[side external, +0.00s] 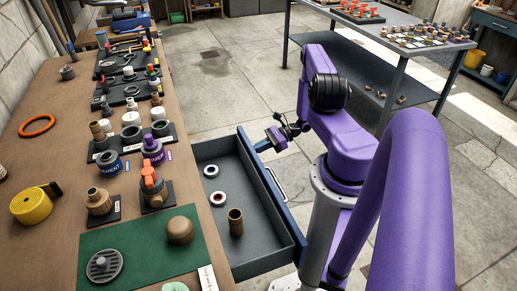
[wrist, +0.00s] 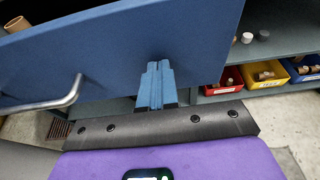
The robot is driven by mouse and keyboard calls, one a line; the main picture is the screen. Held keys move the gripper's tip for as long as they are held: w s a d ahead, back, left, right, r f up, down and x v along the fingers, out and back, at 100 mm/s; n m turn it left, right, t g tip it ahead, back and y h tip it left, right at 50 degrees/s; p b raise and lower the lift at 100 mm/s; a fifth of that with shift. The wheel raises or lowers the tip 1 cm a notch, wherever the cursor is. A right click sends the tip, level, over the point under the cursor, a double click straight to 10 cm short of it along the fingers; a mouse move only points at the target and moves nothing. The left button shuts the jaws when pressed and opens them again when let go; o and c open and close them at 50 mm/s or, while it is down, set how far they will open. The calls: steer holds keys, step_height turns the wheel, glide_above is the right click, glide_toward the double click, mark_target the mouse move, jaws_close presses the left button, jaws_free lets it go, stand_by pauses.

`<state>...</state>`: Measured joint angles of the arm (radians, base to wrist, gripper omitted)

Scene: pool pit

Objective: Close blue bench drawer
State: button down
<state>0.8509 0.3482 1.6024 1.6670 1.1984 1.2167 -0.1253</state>
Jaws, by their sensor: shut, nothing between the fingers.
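The blue bench drawer (side external: 262,188) stands pulled out from the wooden workbench (side external: 50,150) in the side view. Its blue front panel fills the upper part of the wrist view (wrist: 120,45). A metal bar handle (side external: 277,183) is on that panel; it also shows at the left of the wrist view (wrist: 50,105). My gripper (side external: 262,146) is near the far end of the drawer front. In the wrist view its blue fingers (wrist: 158,68) are together and empty, in front of the panel, right of the handle. I cannot tell whether they touch the panel.
The bench top holds fittings, yellow tape (side external: 33,204) and a green mat (side external: 110,240). Red (wrist: 228,82) and yellow (wrist: 265,74) bins sit on a shelf right of the drawer. Open floor lies beyond.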

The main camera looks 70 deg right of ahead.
glide_above(198, 163)
steer(key=s+a, duration=0.4)
steer(key=shift+w+a, duration=0.15)
steer(key=shift+a, duration=0.05)
steer(key=shift+d, duration=0.15)
